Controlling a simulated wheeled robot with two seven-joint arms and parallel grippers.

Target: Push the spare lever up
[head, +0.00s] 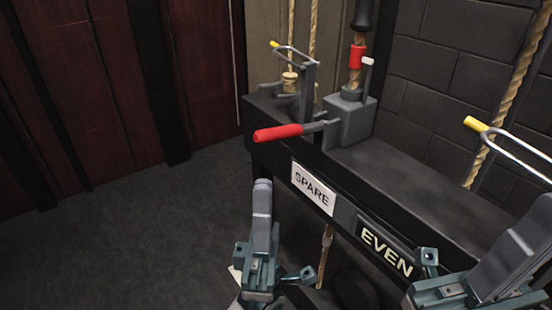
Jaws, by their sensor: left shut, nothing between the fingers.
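The spare lever (279,132) has a red grip on a grey shaft. It sticks out roughly level from a grey block (351,122) on the dark rail, above the white SPARE sign (313,188). My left gripper (262,187) is shut and empty, pointing up, below the red grip and apart from it. My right gripper (530,235) is at the lower right, in front of the rail, partly cut off by the frame edge; whether its fingers are open or shut is unclear.
The rail (405,165) runs toward the lower right, with an EVEN sign (386,250) on its front. Yellow-tipped metal handles stand at the back (275,45) and at the right (476,124). Ropes hang behind the rail. The floor (150,230) at left is clear.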

